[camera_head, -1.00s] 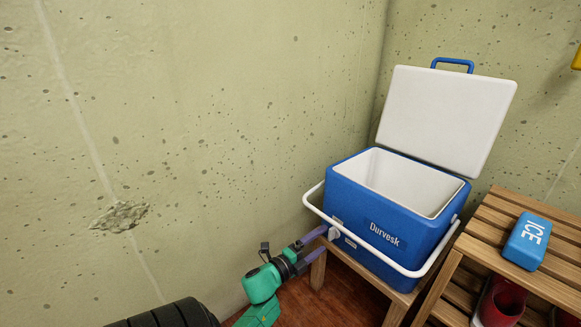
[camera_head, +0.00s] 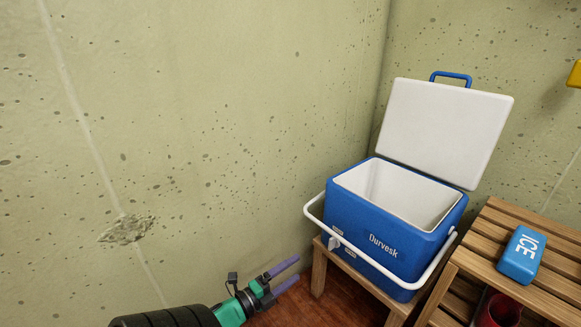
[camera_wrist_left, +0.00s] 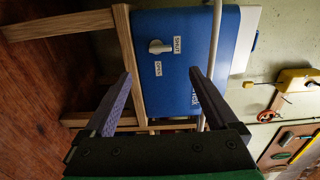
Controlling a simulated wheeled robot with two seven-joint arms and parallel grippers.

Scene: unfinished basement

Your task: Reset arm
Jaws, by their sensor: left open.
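My left gripper (camera_head: 286,275) is open and empty at the bottom of the head view, left of the blue cooler (camera_head: 372,232) and apart from it. The cooler stands on a wooden stool (camera_head: 319,270), its white-lined lid (camera_head: 445,130) raised and its white handle (camera_head: 310,210) hanging in front. In the left wrist view, the two purple fingers (camera_wrist_left: 160,95) are spread, with the cooler's blue side (camera_wrist_left: 180,75) and its white spigot (camera_wrist_left: 160,47) beyond them. My right gripper is not in view.
A slatted wooden shelf (camera_head: 490,238) stands at the right, with a blue ICE pack (camera_head: 522,255) on top and a red object (camera_head: 502,308) below. Concrete walls (camera_head: 230,120) close off the left and back. In the left wrist view, tools hang on a board (camera_wrist_left: 290,145).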

